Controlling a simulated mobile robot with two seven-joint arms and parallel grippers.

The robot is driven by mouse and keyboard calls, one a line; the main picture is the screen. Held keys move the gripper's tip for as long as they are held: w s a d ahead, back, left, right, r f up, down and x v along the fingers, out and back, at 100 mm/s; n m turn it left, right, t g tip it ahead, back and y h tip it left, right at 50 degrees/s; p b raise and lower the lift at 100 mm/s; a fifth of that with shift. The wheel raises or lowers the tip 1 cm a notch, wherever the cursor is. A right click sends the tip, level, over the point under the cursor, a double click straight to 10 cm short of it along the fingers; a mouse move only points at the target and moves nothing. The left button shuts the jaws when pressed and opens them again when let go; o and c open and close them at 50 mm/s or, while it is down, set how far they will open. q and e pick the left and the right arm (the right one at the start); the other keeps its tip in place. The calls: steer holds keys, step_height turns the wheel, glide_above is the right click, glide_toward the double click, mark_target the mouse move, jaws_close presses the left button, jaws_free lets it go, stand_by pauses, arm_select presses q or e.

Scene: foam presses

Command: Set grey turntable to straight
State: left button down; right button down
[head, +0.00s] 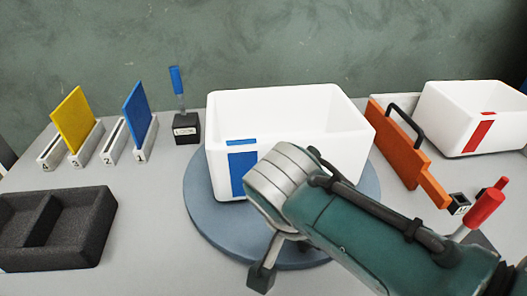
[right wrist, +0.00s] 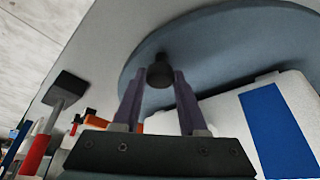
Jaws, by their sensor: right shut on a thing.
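The turntable (head: 200,215) is a round blue-grey disc in the middle of the table. A white bin (head: 290,110) with a blue patch (head: 243,172) on its front stands on it, the patch facing me. In the right wrist view the disc (right wrist: 225,45) fills the upper right, with the bin (right wrist: 230,115) below it. My right gripper (right wrist: 160,75) is shut on a small dark knob (right wrist: 159,72) at the disc's edge. My left gripper is not in view.
An orange panel (head: 402,146) with a black handle stands close to the right of the disc. A red-handled lever (head: 485,207) and another white bin (head: 470,115) are further right. A blue-handled lever (head: 178,82), slotted panels (head: 72,120) and a black tray (head: 85,250) stand left.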

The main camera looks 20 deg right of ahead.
steer(key=shift+a, duration=0.15)
stand_by(0.3)
steer(key=shift+c, duration=2.3)
jaws_free()
steer(key=p+v, duration=0.3)
steer(key=v, duration=0.7)
steer(key=shift+f, duration=0.1)
